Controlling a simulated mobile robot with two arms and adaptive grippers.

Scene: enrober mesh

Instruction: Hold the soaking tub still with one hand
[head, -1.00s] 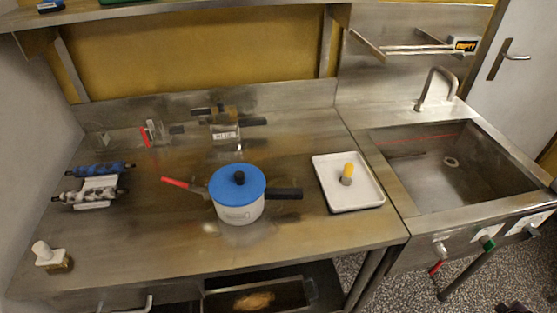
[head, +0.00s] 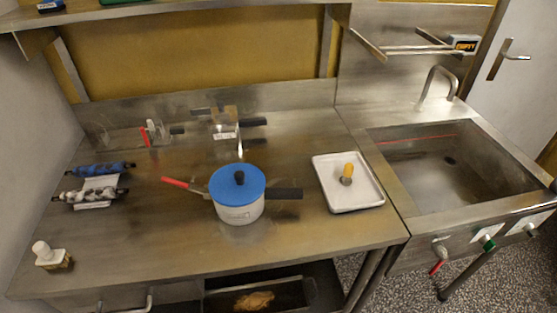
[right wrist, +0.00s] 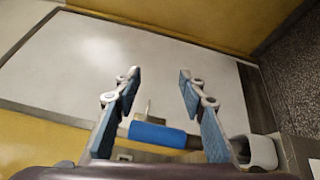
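I cannot tell for sure which vessel is the soaking tub. A white pot (head: 238,212) with a blue lid and black side handle stands on the steel worktop. A metal bin (head: 280,287) with something tan in it sits below the worktop. Neither gripper shows in the head view. In the right wrist view my right gripper (right wrist: 158,76) is open, its two blue-padded fingers wide apart, with nothing held between the tips. A blue cylinder (right wrist: 158,133) shows beyond, between the fingers; contact is not visible. My left gripper is out of sight.
A white tray (head: 328,198) holds a yellow-topped piece. Rollers on a rack (head: 97,204) lie at the left, near a white-knobbed block (head: 52,257). The sink (head: 430,185) is at the right. The worktop's front strip is mostly bare.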

